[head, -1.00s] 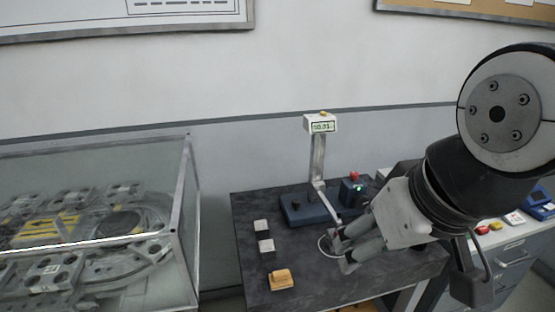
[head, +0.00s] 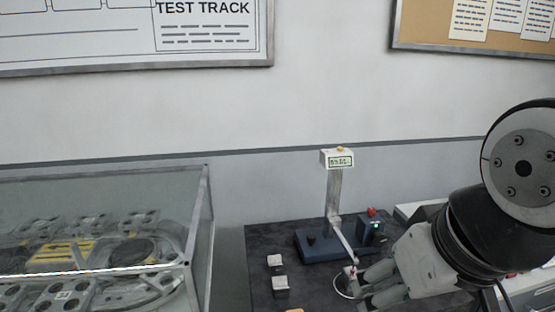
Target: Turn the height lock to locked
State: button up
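A measuring stand has a dark blue base (head: 318,246), an upright grey column (head: 333,190) and a white display head (head: 337,159) with a yellow top button. A dark knob (head: 311,239) sits on the base's left end. A slanted metal arm (head: 343,238) runs from the column down toward my gripper. I cannot tell which part is the height lock; no lock marking is readable. My gripper (head: 352,285) is at the lower right of the stand, fingers apart, over a pale ring (head: 341,284) on the table. Nothing is visibly held. The lower finger is partly cut off by the frame edge.
A blue-grey box (head: 372,231) with a red button and green light stands right of the column. Two small blocks (head: 275,260) (head: 280,284) lie on the dark table (head: 262,235). A glass case (head: 200,215) stands at left. The table's left part is mostly clear.

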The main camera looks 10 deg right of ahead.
aim_at(371, 212)
jog(key=i+l+z, duration=0.35)
jog(key=i+z, duration=0.35)
jog(key=i, duration=0.2)
